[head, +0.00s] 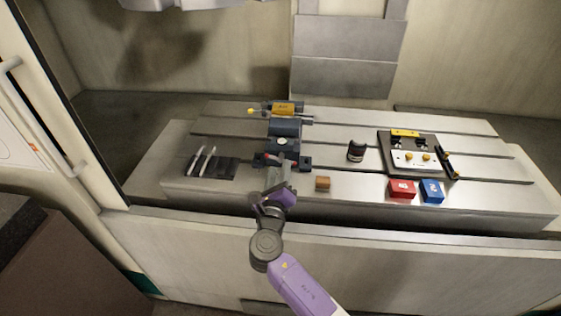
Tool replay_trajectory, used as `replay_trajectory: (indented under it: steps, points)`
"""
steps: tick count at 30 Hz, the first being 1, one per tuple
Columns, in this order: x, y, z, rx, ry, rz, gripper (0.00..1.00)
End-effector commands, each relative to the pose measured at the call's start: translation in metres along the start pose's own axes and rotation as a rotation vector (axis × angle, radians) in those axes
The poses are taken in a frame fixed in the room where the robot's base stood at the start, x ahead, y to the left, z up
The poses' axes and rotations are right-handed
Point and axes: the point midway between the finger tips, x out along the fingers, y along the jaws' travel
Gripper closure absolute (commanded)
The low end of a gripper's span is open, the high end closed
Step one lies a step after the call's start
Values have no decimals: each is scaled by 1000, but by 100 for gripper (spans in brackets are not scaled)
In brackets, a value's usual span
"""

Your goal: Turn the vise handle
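A dark blue-grey vise (284,129) stands on the slotted metal table, left of the middle. Behind its body is an orange-yellow block (284,108). A thin bar with a yellow knob (251,111) sticks out to the left there; it looks like the vise handle. My gripper (276,165) is at the near end of the vise, in front of its dark base, and hides part of it. The yellow knob is farther back, apart from my gripper. The fingers are too small and overlapped to tell whether they are open or shut.
The slotted table (340,191) also bears a dark rack with light tools (210,165), a wooden block (323,183), a black cylinder (356,151), a red box (402,190), a blue box (432,191) and a plate fixture (416,160). A machine door (62,120) stands at the left.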

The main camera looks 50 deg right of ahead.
Motion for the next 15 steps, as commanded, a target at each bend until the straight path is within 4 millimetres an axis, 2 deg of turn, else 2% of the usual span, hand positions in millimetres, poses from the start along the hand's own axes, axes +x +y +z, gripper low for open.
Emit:
replay_trajectory:
  steps: [1,6,15]
  points:
    - [9,-1,0,1,2,-3,62]
    - [30,0,0,2,1,0,62]
    - [41,0,0,3,0,1,62]
